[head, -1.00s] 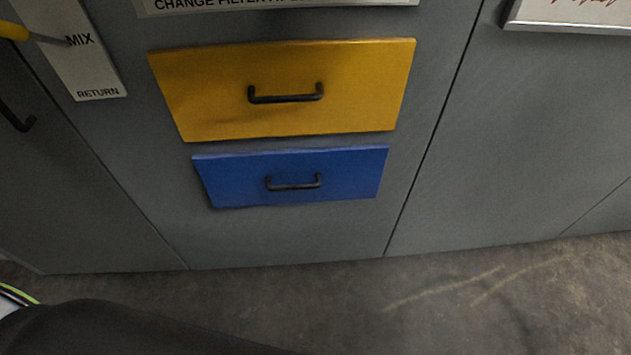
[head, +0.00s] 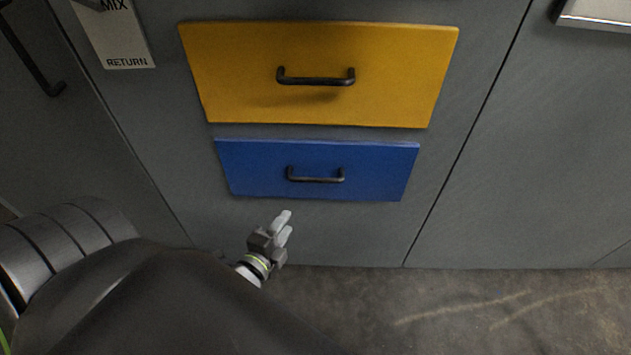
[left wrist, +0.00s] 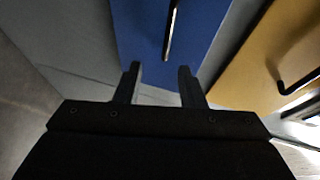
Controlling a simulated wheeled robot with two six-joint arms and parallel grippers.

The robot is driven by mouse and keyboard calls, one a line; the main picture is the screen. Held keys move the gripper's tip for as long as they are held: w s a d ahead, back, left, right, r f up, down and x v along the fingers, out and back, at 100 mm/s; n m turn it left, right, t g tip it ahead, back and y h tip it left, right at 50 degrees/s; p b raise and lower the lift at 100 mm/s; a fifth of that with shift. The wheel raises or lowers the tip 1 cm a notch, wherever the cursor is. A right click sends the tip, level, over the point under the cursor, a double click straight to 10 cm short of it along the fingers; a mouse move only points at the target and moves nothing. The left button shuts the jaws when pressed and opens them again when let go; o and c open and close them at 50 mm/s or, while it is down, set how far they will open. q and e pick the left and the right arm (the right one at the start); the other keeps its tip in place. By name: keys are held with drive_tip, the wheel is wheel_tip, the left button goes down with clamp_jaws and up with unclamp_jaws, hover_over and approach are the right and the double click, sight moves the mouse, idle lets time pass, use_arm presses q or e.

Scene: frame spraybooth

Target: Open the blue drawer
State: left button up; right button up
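The blue drawer (head: 375,172) sits shut in the grey cabinet front in the head view, below the yellow drawer. Its black bar handle (head: 316,179) is at its middle. My left gripper (head: 286,224) is in front of the cabinet, below and a little left of that handle, apart from it. In the left wrist view my left gripper (left wrist: 160,78) has its two fingers spread with nothing between them. The blue drawer (left wrist: 205,25) and its handle (left wrist: 171,30) show beyond the fingertips. My right gripper is not in view.
The yellow drawer (head: 225,80) with its own black handle (head: 316,80) is just above the blue one, shut. Another dark handle (head: 40,70) is on the panel at left. The concrete floor (head: 470,310) is clear at lower right.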

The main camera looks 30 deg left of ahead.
sight(314, 182)
use_arm(q)
drive_tip(key=x, duration=0.5)
drive_tip(key=r+b+x, duration=0.1)
drive_tip(key=x, duration=0.5)
drive_tip(key=b+x, duration=0.1)
drive_tip(key=x, duration=0.5)
drive_tip(key=shift+w+r, duration=0.35)
drive_tip(key=shift+c, duration=0.2)
clamp_jaws()
